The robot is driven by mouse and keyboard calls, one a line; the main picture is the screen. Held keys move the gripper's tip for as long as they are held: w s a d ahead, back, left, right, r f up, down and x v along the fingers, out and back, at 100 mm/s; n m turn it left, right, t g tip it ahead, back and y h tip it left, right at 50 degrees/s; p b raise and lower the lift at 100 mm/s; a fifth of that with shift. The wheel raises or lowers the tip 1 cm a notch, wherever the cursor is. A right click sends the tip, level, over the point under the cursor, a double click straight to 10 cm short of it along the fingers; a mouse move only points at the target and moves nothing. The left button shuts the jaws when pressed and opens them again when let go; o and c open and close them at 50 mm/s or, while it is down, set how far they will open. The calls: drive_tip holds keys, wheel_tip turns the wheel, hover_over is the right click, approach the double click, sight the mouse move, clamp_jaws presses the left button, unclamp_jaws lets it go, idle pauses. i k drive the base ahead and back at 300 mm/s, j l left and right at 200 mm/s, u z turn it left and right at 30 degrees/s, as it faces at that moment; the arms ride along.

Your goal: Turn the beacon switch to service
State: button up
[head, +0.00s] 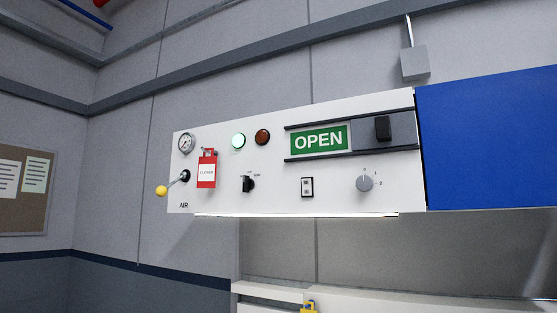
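A white control panel (225,205) is fixed to the wall in the head view. A black selector knob (248,184) sits at its lower left middle, with small labels above it that I cannot read surely. A grey round knob (364,184) with small position marks sits at its lower right. I cannot read which of the two is the beacon switch. Both knobs are in plain view with nothing in front of them. My gripper is not in view.
The panel also holds a gauge (187,143), a yellow-ended lever (161,191), a red tag (206,171), a lit green lamp (238,141), a dark amber lamp (262,137), a rocker switch (307,187) and a green OPEN sign (319,140). A blue panel (490,140) adjoins right.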

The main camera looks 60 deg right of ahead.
sight(248, 183)
drive_tip(key=i+j, duration=0.25)
drive_tip(key=i, duration=0.15)
drive_tip(key=i+j, duration=0.2)
drive_tip(key=i, duration=0.25)
drive_tip(key=i+z, duration=0.1)
drive_tip(key=z, duration=3.25)
